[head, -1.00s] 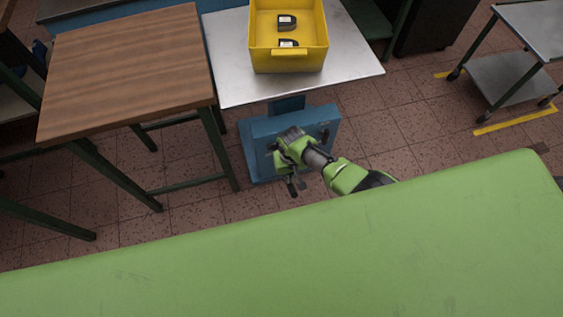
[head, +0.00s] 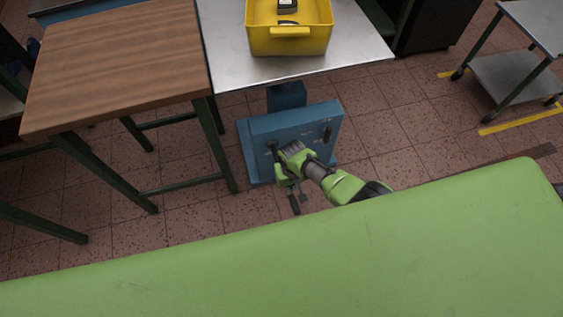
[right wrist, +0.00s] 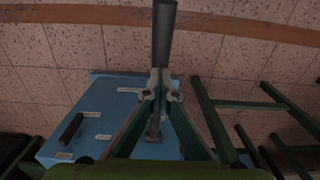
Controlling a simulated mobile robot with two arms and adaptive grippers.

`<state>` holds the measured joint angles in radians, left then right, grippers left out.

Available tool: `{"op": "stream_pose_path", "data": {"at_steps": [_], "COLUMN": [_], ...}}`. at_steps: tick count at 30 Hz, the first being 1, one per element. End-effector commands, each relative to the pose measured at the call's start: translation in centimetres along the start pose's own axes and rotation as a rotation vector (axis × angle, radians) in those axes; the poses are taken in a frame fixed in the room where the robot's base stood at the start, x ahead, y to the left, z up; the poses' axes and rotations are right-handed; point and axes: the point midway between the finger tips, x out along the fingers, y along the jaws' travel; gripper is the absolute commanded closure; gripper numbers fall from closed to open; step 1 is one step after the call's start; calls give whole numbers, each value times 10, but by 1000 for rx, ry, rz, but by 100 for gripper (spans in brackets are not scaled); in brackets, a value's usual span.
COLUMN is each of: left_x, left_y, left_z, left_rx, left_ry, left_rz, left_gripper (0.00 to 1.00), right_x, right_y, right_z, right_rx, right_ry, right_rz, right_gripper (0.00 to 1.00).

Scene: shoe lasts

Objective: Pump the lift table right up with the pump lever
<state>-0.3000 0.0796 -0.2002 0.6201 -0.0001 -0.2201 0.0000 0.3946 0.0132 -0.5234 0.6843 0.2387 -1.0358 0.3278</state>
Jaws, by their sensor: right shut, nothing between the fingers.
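The lift table (head: 290,70) has a bare metal top over a blue post and a blue base (head: 262,165). Its pump lever (head: 294,203) sticks out from the left part of the base front, with a dark grip at the end. My right gripper (head: 284,183) is at the lever, in front of the base. In the right wrist view the fingertips (right wrist: 162,90) are shut close together, and the dark grip (right wrist: 163,35) reaches out beyond them. I cannot tell whether they touch the lever. My left gripper is not in view.
A yellow box (head: 288,42) with dark items stands on the lift top. A second dark handle (head: 327,132) is on the base's right side; it shows in the right wrist view (right wrist: 70,130). A wooden table (head: 120,65) stands close at left, a metal trolley (head: 515,75) at right.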

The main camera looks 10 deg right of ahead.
Motion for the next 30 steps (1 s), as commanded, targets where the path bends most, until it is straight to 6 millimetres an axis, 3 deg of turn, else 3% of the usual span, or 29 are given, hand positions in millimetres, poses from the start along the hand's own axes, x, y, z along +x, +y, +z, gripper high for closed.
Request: {"op": "stream_pose_path", "data": {"at_steps": [1,5,17,26,30], "left_x": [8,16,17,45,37], "left_y": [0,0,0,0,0], "left_z": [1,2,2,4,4], "left_rx": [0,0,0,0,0], "left_ry": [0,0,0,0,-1], "left_rz": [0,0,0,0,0], "left_gripper": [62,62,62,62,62], "right_x": [14,27,29,61,52], "right_y": [2,3,4,3,3], "right_z": [9,13,16,18,17], "right_rx": [1,1,1,1,1], "right_ry": [-11,-11,-15,-14,-11], "right_rz": [4,5,7,6,5], "right_gripper": [100,100,100,100,100]}}
